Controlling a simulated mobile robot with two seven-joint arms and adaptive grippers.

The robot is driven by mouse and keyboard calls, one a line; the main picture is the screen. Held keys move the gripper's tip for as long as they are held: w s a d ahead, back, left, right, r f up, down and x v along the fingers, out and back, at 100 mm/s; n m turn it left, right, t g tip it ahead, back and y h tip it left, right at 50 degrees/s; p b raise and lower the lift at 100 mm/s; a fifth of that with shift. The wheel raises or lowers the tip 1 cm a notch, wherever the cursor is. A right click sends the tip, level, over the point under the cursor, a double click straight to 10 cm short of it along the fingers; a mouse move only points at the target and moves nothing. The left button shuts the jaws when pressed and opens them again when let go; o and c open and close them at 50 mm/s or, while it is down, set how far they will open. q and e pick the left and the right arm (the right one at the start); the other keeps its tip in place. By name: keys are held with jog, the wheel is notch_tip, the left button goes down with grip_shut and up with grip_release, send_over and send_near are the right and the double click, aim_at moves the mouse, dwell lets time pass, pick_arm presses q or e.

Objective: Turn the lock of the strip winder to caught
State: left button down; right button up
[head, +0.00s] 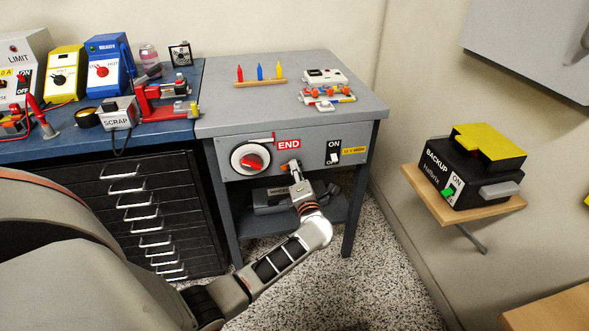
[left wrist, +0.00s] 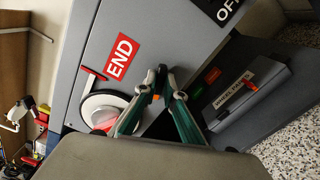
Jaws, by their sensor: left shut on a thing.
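A grey bench front panel (head: 224,142) carries a white round dial (head: 238,168) with a red knob (head: 252,162), a thin red pointer above it and a red END label (head: 288,144). The dial (left wrist: 101,106) and END label (left wrist: 122,55) also show in the left wrist view. My left gripper (head: 287,169) is at the panel just right of the dial and below the END label. Its fingers (left wrist: 161,84) are shut on a small orange piece (left wrist: 157,97), mostly hidden between them. I cannot read any lock marking. My right gripper is not in view.
An ON switch (head: 334,152) sits right of END. A grey device (left wrist: 250,110) with an orange lever lies on the lower shelf. Left is a drawer cabinet (head: 125,215); right, a wall shelf (head: 440,202) holds a black backup box (head: 462,195). Pegs (head: 260,74) stand on top.

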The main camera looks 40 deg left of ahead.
pick_arm(q)
jog(key=shift+m+p, duration=1.3)
jog(key=shift+m, duration=0.8)
jog(key=c, duration=2)
grip_release()
jog(key=shift+f, duration=0.1)
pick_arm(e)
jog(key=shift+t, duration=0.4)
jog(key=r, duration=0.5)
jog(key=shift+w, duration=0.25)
pick_arm(q)
jog(key=p+v, duration=0.2)
jog(key=v, duration=0.5)
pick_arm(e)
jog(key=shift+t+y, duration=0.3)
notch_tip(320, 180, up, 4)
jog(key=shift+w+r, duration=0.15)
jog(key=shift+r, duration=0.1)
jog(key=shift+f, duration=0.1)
